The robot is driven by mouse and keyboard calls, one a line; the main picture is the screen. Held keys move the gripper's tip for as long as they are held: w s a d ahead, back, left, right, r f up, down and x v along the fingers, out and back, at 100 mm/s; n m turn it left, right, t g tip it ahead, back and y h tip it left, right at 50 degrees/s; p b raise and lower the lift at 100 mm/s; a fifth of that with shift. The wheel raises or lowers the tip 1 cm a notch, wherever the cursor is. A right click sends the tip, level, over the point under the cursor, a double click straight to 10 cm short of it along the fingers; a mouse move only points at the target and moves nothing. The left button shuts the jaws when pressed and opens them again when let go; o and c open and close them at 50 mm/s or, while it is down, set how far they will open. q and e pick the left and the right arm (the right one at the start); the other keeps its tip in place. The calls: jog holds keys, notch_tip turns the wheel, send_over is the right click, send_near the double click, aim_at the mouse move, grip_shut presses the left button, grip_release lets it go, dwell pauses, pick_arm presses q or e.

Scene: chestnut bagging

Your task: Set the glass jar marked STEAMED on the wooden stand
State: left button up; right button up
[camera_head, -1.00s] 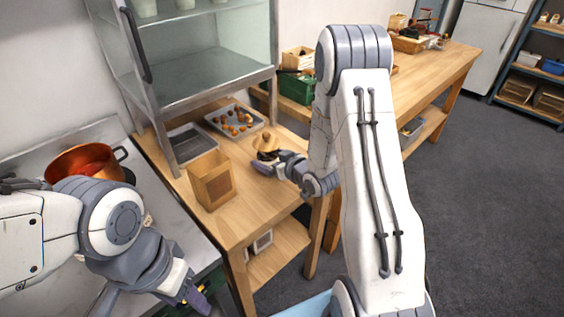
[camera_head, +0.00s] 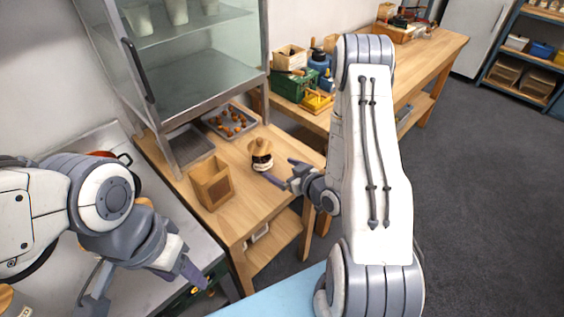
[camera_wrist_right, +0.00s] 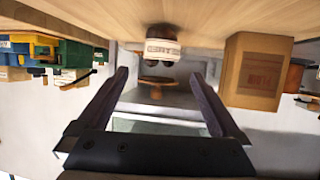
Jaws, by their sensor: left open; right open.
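A small jar with a brown wooden lid (camera_head: 261,146) stands upright on the wooden table. In the right wrist view, which looks upside down, the jar's pale lettered label (camera_wrist_right: 162,46) shows beyond the fingers; I cannot read the whole word. My right gripper (camera_head: 280,170) is open and empty, just to the right of the jar and apart from it. Its two fingers also show spread in the right wrist view (camera_wrist_right: 160,75). My left gripper (camera_head: 145,288) is open and empty, low over the metal counter at the left. I cannot clearly make out a separate wooden stand.
A wooden box (camera_head: 211,185) stands left of the jar. A tray of chestnuts (camera_head: 214,121) and an empty-looking tray (camera_head: 186,150) lie behind. A glass cabinet (camera_head: 195,80) rises at the back. Boxes crowd the far table (camera_head: 430,55).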

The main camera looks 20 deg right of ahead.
jog(key=s+a+r+n+g+h, duration=0.1)
jog(key=s+a+r+n+g, duration=0.2)
jog(key=a, duration=0.4)
jog(key=s+a+r+n+g, duration=0.1)
jog(key=s+a+r+g, duration=0.1)
jog(key=a+r+g, duration=0.45)
jog(key=s+a+r+g, duration=0.1)
jog(key=s+a+r, duration=0.1)
jog(key=s, duration=0.5)
jog(key=s+a+r+g, duration=0.1)
jog(key=s+a+r, duration=0.1)
jog(key=s, duration=0.5)
jog(key=s+a+r+g, duration=0.1)
jog(key=s+a+r, duration=0.1)
jog(key=s, duration=0.5)
jog(key=shift+a+r+n+g+h, duration=0.3)
jog(key=shift+r+g+h, duration=0.1)
jog(key=shift+r, duration=0.35)
